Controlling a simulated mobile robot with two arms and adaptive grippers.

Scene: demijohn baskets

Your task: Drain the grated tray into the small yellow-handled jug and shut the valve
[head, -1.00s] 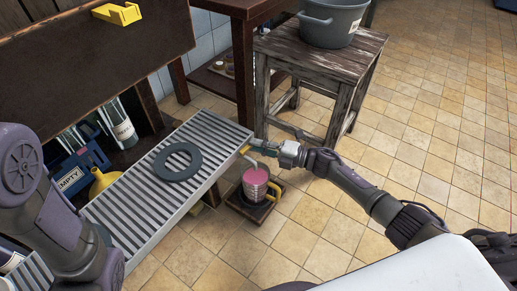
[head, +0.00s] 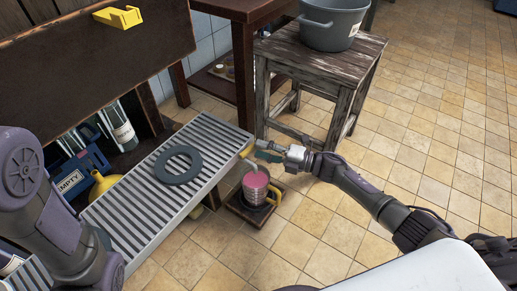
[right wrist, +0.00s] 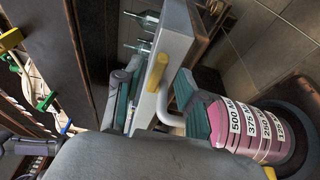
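The grated tray (head: 135,205) is a long pale metal channel with a slatted top. Below that end stands the small jug (head: 256,180) with a yellow handle (head: 275,194); pink liquid and volume marks (right wrist: 255,130) show. My right gripper (head: 264,153) is open at the valve, its teal fingers apart with the lever between them, seemingly untouched. Whether liquid flows is hidden. My left gripper is out of view.
A dark ring (head: 178,178) lies on the tray. The jug stands on a small dark square base (head: 238,207) on the tiled floor. A wooden stool (head: 325,63) with a grey tub (head: 333,35) stands behind. A yellow funnel (head: 103,184) and a blue "EMPTY" crate (head: 72,182) are left.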

